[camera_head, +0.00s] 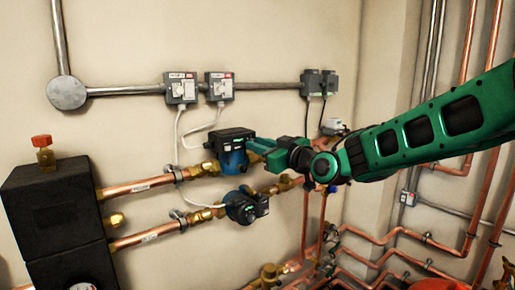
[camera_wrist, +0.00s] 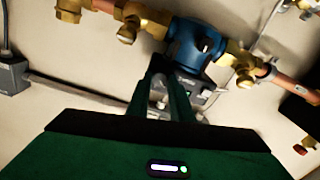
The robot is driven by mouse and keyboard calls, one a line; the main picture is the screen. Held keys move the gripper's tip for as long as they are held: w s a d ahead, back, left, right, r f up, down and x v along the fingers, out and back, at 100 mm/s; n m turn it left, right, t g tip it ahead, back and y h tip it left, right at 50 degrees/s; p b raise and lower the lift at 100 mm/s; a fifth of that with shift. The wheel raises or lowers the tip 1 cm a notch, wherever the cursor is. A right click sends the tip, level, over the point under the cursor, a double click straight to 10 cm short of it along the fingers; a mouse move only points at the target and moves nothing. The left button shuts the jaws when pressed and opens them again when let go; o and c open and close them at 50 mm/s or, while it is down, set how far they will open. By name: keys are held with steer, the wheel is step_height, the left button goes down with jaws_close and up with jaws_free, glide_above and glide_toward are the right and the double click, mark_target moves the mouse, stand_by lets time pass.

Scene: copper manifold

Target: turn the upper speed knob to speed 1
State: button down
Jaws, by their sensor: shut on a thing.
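The upper pump (camera_head: 231,158) has a blue body and a dark control head (camera_head: 228,135), and sits on the upper copper pipe. My gripper (camera_head: 256,147) reaches it from the right, with its green fingertips at the front of the head. The upper speed knob is hidden by the fingers, so its setting cannot be read. In the wrist view the blue pump body (camera_wrist: 190,45) is just beyond my gripper (camera_wrist: 172,78). The fingers are close together, shut at the knob's place on the pump's front.
A lower pump (camera_head: 245,206) with its own dark head sits just below, close under my gripper. Two switch boxes (camera_head: 181,88) (camera_head: 219,86) with cables are on the wall above. Copper pipes (camera_head: 390,238) fill the lower right. A black block (camera_head: 52,205) stands at left.

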steer(key=shift+f, duration=0.3)
steer(key=c, duration=1.6)
jaws_free()
steer(key=shift+o, duration=0.2)
steer(key=shift+r, duration=0.15)
steer(key=shift+d, duration=0.1)
steer(key=v, duration=1)
steer(key=shift+s+d, duration=0.2)
steer(key=shift+s, duration=0.1)
